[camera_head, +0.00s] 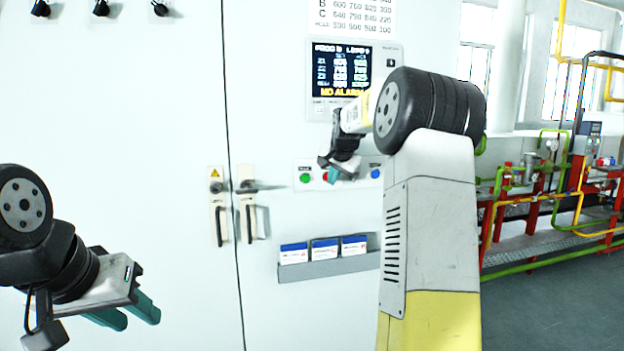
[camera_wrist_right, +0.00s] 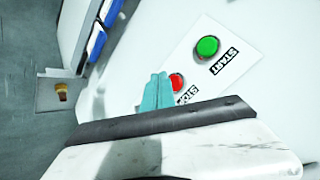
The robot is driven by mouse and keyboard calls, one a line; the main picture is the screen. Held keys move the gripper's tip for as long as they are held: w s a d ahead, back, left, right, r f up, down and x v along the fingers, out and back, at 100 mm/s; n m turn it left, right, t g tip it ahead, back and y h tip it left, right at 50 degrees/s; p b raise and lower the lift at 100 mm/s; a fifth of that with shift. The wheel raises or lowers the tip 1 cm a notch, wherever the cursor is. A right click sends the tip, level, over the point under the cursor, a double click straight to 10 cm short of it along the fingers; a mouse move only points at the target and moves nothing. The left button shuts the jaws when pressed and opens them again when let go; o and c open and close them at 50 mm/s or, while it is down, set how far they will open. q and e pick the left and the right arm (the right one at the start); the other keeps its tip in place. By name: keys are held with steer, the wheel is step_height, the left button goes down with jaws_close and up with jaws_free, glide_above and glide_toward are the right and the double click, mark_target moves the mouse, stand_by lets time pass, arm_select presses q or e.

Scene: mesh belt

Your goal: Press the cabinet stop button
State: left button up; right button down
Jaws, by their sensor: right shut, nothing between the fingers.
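The red stop button (camera_wrist_right: 177,82) is on a white plate beside a STOP label in the right wrist view. It also shows in the head view (camera_head: 326,177), partly hidden by my right gripper. The green start button (camera_wrist_right: 208,46) is on the same plate, also seen in the head view (camera_head: 305,178). My right gripper (camera_wrist_right: 160,78) is shut and empty, its teal fingertips right beside the red button and overlapping its edge; I cannot tell whether they touch. My left gripper (camera_head: 143,312) is low at the left, fingers apart and empty, away from the cabinet buttons.
A blue button (camera_head: 375,173) is on the right end of the panel. A display (camera_head: 345,75) is above, and a holder (camera_head: 328,269) with blue-and-white boxes sticks out below. Two door handles (camera_head: 220,220) (camera_head: 250,218) stand left of the panel. Pipes (camera_head: 545,200) fill the far right.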

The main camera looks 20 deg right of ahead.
steer(key=shift+s, duration=2.4)
steer(key=shift+s, duration=0.1)
steer(key=s+a+n+y, duration=0.1)
steer(key=s+a, duration=0.2)
steer(key=s, duration=0.3)
steer(key=s+a+r+n+g, duration=0.1)
steer(key=s+a+n, duration=0.1)
steer(key=s+a, duration=0.3)
steer(key=s+a+n+y, duration=0.1)
steer(key=s+a, duration=0.1)
steer(key=s, duration=0.6)
steer(key=s+a+f+n, duration=0.2)
steer(key=s+a+f, duration=0.1)
steer(key=s, duration=0.6)
steer(key=s+a+f+n+g+y, duration=0.1)
steer(key=s+a+f+n, duration=0.2)
steer(key=s, duration=0.7)
step_height(320, 180, down, 2)
steer(key=shift+f+g, duration=0.15)
steer(key=shift+g, duration=0.15)
